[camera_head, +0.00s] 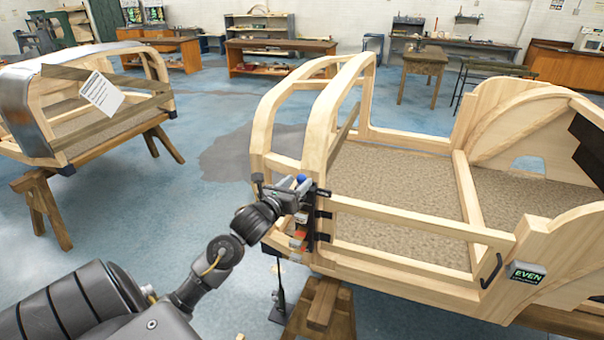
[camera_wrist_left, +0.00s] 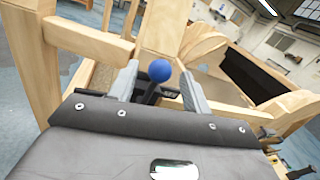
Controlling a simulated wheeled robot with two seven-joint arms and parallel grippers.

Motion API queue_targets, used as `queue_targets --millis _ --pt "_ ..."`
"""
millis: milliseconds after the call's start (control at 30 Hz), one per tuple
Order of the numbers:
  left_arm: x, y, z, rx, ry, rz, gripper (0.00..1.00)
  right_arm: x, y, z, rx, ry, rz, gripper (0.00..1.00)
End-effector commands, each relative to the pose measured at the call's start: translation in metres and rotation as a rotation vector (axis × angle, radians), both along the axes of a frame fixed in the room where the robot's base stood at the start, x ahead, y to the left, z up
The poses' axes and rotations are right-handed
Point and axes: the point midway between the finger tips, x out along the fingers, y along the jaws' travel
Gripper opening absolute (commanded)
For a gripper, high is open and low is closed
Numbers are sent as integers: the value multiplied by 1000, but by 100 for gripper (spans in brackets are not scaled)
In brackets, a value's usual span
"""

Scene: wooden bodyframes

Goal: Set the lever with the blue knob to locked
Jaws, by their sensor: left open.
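The lever's blue knob (camera_head: 301,179) shows at the front corner post of the wooden bodyframe (camera_head: 340,120). In the left wrist view the blue knob (camera_wrist_left: 160,70) sits on a short dark stem between my two fingers. My left gripper (camera_head: 305,188) is open around the lever, with a finger on each side and a gap to the knob. The lever's base and any lock marking are hidden behind the gripper. My right gripper is in neither view.
Dark hinges or brackets (camera_head: 322,214) sit on the post just below the gripper. A side rail (camera_head: 400,215) runs right to a panel with an EVEN label (camera_head: 526,274). A wooden trestle (camera_head: 320,310) stands below. Another bodyframe (camera_head: 100,125) stands at left, with open blue floor between.

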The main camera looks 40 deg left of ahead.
Motion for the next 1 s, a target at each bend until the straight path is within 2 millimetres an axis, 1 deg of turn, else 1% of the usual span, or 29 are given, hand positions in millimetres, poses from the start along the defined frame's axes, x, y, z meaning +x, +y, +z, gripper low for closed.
queue_targets --millis 33,100,233,367,567,600,933,967,1000 --pt "8 1 3 -2 1 1 49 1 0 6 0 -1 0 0" --pt "17 2 3 -1 0 0 49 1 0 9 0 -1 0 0" --pt "28 4 1 -1 0 0 49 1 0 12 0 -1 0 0" --pt "32 4 0 0 0 -1 49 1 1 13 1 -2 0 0" --pt "32 4 0 0 0 -1 49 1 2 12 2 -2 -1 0" --pt "32 4 0 0 0 -1 47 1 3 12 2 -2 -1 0" --pt "32 4 0 0 0 0 4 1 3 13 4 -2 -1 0" --pt "32 4 0 0 0 0 0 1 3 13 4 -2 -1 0" --pt "32 4 0 0 0 0 0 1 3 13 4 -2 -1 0"
